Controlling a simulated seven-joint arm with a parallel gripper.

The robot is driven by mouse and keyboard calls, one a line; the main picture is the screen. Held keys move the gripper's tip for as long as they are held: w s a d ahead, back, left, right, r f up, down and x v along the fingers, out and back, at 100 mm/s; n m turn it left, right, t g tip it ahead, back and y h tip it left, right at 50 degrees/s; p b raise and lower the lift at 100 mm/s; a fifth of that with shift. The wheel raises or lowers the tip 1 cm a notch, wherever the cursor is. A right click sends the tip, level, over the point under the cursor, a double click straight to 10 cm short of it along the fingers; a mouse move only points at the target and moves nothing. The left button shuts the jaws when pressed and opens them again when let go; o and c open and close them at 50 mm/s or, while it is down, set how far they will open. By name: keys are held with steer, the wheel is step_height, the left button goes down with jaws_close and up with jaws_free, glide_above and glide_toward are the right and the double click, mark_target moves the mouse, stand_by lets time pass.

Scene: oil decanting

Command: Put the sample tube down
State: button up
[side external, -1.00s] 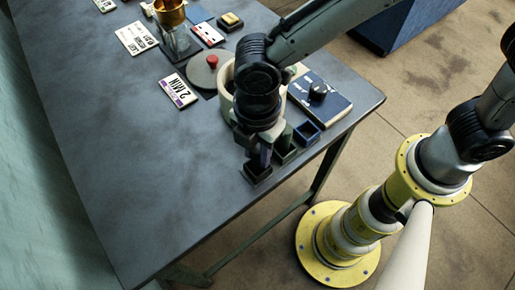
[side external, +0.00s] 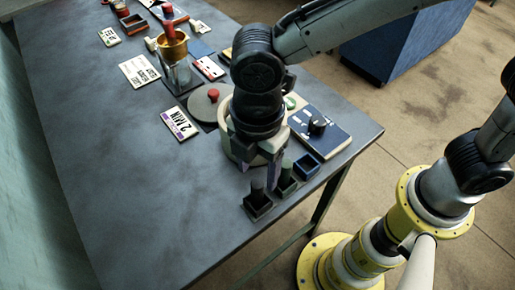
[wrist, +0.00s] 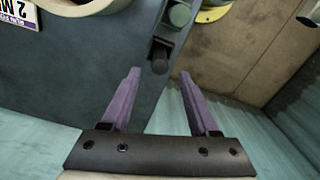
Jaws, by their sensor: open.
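A dark sample tube (side external: 257,188) stands upright in a small black square holder (side external: 259,206) near the table's front right edge. In the wrist view the dark tube (wrist: 159,67) shows just past the fingertips, by its holder (wrist: 163,47). My gripper (side external: 257,163) is open above the tube, fingers pointing down, and appears clear of it. The wrist view shows its two purple fingers (wrist: 160,75) spread apart with nothing between them. A green tube (side external: 286,167) stands in a green holder (side external: 286,186) beside it. The blue holder (side external: 307,166) looks empty.
A pale round vessel (side external: 229,143) stands right behind my gripper. A blue panel with a black knob (side external: 318,126) lies to the right. A "2 MIN" card (side external: 179,124), a grey disc (side external: 203,107) and a gold cup (side external: 173,49) stand farther back. The table's left side is clear.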

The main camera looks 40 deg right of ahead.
step_height(320, 180, up, 6)
steer(key=d+r+m+t+y, duration=0.1)
steer(key=d+r+m, duration=0.3)
steer(key=d, duration=0.5)
steer(key=d+r+m+t, duration=0.1)
steer(key=d+m, duration=0.5)
steer(key=d, duration=0.3)
steer(key=s+d+f+m+t, duration=0.1)
steer(key=s+d+m, duration=0.3)
steer(key=d+m, duration=0.1)
steer(key=s+d+f+m+t+h, duration=0.1)
steer(key=s+d+m+t, duration=0.1)
steer(key=s+d+m, duration=0.2)
steer(key=d+m, duration=0.2)
steer(key=d, duration=0.1)
steer(key=shift+d+t, duration=0.3)
